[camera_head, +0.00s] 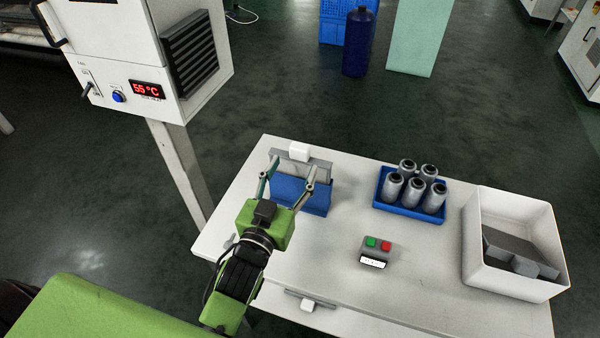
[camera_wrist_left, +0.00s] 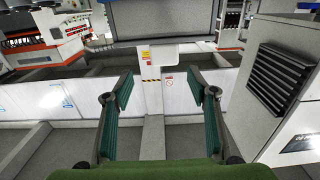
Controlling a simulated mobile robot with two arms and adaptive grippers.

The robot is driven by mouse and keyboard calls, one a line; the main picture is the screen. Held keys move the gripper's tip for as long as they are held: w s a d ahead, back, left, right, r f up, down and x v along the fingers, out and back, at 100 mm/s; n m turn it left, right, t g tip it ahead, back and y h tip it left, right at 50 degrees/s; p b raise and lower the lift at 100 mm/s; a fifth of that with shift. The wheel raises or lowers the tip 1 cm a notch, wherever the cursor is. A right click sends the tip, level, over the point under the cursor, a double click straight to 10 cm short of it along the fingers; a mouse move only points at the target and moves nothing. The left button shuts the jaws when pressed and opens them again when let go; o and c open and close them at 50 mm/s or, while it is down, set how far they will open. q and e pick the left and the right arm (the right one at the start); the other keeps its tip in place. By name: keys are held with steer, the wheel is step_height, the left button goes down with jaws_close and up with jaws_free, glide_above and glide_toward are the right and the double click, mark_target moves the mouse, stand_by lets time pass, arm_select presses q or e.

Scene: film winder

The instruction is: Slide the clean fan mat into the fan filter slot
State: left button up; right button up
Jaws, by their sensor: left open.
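A pale grey panel with a grey frame and a white tab (camera_head: 300,152) stands upright behind a blue block-like holder (camera_head: 301,195) at the table's far left; it looks like the clean fan mat. My left gripper (camera_head: 291,172) is open, its fingers spread on either side over the holder in this view. I cannot tell whether they touch the panel. In the left wrist view the open gripper (camera_wrist_left: 160,90) has nothing between its fingers. A dark louvred vent (camera_head: 190,52) is on the white cabinet's side; I cannot make out a filter slot. My right gripper is not in view.
The white cabinet (camera_head: 105,60), with a red 55 °C display, stands left of the table. On the table (camera_head: 340,205) are a blue tray (camera_head: 411,211) of several metal canisters, a red-and-green button box (camera_head: 375,252) and a white bin (camera_head: 515,287) with grey blocks.

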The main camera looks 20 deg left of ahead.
mark_target(298, 151)
arm_select(q)
steer(key=w, duration=0.2)
steer(key=shift+w+p, duration=0.3)
steer(key=shift+w, duration=0.1)
steer(key=shift+w+r, duration=0.15)
steer(key=shift+w, duration=0.1)
steer(key=w, duration=0.1)
steer(key=w+p, duration=0.1)
steer(key=w, duration=0.1)
steer(key=w+p, duration=0.1)
steer(key=shift+w+a, duration=0.15)
steer(key=shift+a, duration=0.15)
steer(key=shift+w, duration=0.25)
steer(key=shift+s, duration=0.1)
steer(key=shift+c, duration=1.1)
steer(key=c, duration=1)
